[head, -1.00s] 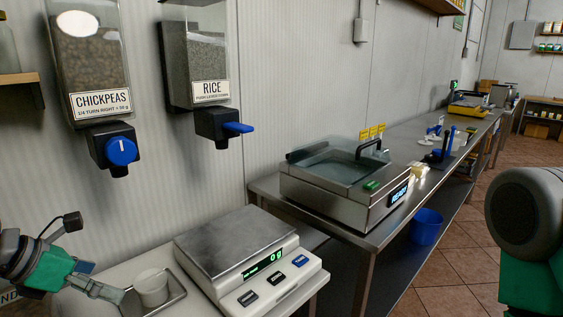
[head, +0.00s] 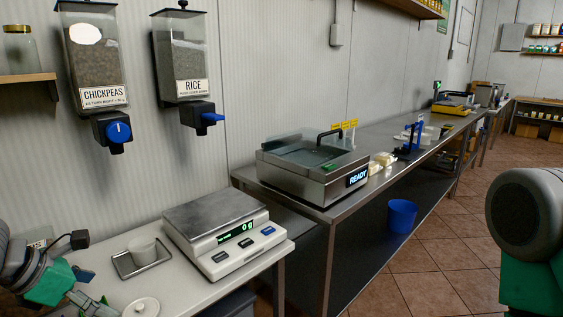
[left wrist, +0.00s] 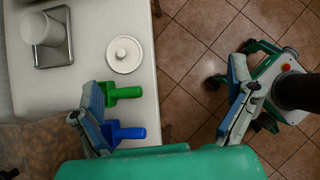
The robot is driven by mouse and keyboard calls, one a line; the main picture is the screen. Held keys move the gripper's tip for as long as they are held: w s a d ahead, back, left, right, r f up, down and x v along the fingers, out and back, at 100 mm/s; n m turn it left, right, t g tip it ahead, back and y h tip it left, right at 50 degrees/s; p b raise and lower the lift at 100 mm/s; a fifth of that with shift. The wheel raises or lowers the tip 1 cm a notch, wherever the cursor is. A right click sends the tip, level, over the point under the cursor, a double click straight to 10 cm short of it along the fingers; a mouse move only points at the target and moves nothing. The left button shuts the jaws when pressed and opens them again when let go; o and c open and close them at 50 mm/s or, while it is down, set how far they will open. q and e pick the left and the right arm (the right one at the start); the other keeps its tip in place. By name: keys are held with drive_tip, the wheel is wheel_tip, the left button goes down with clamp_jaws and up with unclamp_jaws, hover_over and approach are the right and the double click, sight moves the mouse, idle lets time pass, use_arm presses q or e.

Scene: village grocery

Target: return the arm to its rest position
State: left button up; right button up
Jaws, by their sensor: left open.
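My left gripper (head: 88,302) is at the lower left of the head view, low and partly cut off by the bottom edge. In the left wrist view its two fingers (left wrist: 166,85) are spread wide with nothing between them. It is apart from the white cup (head: 142,247), which stands on a small metal tray (head: 121,265) on the white table; the cup also shows in the left wrist view (left wrist: 42,29). My right arm shows only as a thick part at the right edge of the head view. Its gripper is out of view.
A white lid (left wrist: 123,54), a green scoop (left wrist: 124,92) and a blue scoop (left wrist: 126,132) lie on the table (left wrist: 95,20) near my left gripper. A scale (head: 222,238) reads 0 g. Chickpeas (head: 92,60) and rice (head: 182,55) dispensers hang above. Tiled floor is right of the table.

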use_arm(q)
drive_tip(key=s+a+f+m+g+y+b, duration=0.1)
drive_tip(key=s+f+m+y+b, duration=0.15)
drive_tip(key=f+m, duration=0.35)
drive_tip(key=s+f+m+g+y+b, duration=0.15)
drive_tip(key=s+f+m, duration=0.3)
drive_tip(key=f, duration=0.45)
drive_tip(key=s+a+f+m+g+y+b, duration=0.1)
drive_tip(key=s+f+m+y+b, duration=0.15)
drive_tip(key=f+m, duration=0.4)
drive_tip(key=s+d+f+m+g+h+b, duration=0.1)
drive_tip(key=s+d+f+m+h+b, duration=0.1)
drive_tip(key=s+d+f+m, duration=0.8)
wheel_tip(320, 180, down, 4)
drive_tip(key=s+m, duration=0.2)
drive_tip(key=shift+s+d+r+m+g+b, duration=0.2)
drive_tip(key=shift+s+r+m+g+b, duration=0.05)
drive_tip(key=shift+s+m+g+b, duration=0.1)
drive_tip(key=shift+w+h, duration=0.1)
drive_tip(key=shift+h, duration=0.15)
drive_tip(key=shift+w+d, duration=0.1)
